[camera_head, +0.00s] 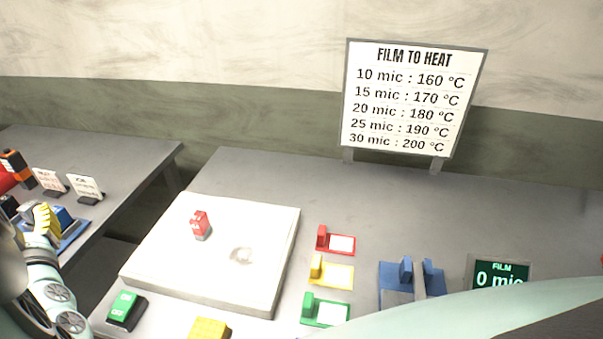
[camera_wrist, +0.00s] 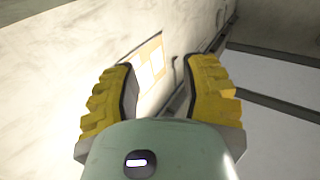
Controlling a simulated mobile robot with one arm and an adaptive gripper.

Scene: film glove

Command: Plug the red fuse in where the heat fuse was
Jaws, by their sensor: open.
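A small red block with a grey base and pale lettering (camera_head: 199,224) stands upright on the white slab (camera_head: 262,215) in the head view; it may be the red fuse, but the lettering is too small to read. A roundish grey mark (camera_head: 241,255) lies to its right on the slab. I cannot make out a heat fuse or its socket. My gripper (camera_head: 46,222) is at the far left, over the left table and well away from the slab. In the wrist view my gripper (camera_wrist: 160,85) has its yellow fingers apart, with nothing between them.
Red (camera_head: 341,244), yellow (camera_head: 337,275) and green (camera_head: 331,311) card holders stand right of the slab. Beyond are a blue fixture (camera_head: 405,272) and a film display (camera_head: 500,274). A green button (camera_head: 126,308) is in front. Small signs (camera_head: 85,187) stand on the left table.

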